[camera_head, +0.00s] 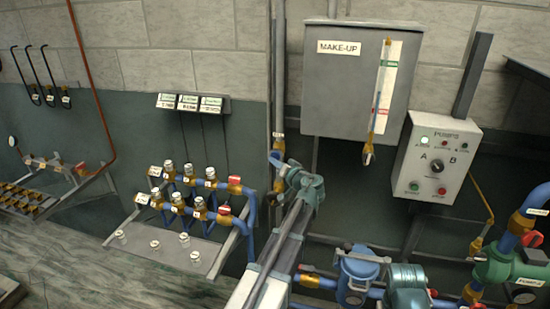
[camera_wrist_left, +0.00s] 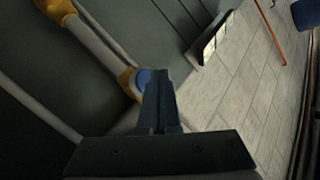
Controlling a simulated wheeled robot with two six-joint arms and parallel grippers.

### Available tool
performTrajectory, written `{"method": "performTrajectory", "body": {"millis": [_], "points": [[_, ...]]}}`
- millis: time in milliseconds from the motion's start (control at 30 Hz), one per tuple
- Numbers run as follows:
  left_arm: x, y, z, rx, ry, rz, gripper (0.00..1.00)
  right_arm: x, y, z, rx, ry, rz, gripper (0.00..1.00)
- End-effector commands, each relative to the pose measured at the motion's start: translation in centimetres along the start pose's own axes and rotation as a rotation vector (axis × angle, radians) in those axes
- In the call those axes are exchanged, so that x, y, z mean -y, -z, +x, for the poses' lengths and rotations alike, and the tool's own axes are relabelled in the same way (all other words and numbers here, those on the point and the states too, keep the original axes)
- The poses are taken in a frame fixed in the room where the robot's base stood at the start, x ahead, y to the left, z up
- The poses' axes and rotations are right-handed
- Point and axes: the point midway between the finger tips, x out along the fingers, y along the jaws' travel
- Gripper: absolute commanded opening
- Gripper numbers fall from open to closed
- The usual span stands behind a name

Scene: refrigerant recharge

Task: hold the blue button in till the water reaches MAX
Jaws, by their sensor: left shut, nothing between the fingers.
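The grey MAKE-UP tank (camera_head: 345,85) hangs on the wall in the head view. Its sight glass (camera_head: 378,95) shows blue water partway up, between the lower red mark (camera_head: 382,112) and the upper green mark (camera_head: 390,64). My left gripper (camera_head: 277,160) is shut and empty at the brass fitting (camera_head: 278,143) on the vertical pipe left of the tank. In the left wrist view, the blue button (camera_wrist_left: 145,77) shows right behind the shut fingertips (camera_wrist_left: 158,75), partly hidden by them. I cannot tell whether it is pressed in. My right gripper is out of view.
The pump control box (camera_head: 437,160) is right of the tank. A valve manifold (camera_head: 195,195) on a sloped stand is to the left.

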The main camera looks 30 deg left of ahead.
Motion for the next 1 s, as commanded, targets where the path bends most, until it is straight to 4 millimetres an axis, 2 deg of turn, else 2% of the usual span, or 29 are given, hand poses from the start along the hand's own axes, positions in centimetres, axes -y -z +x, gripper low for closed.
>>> {"method": "performTrajectory", "body": {"millis": [1000], "points": [[-0.4, 0.44, 0.58, 0.0, 0.0, 0.0, 0.0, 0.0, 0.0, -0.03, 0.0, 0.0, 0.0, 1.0]]}}
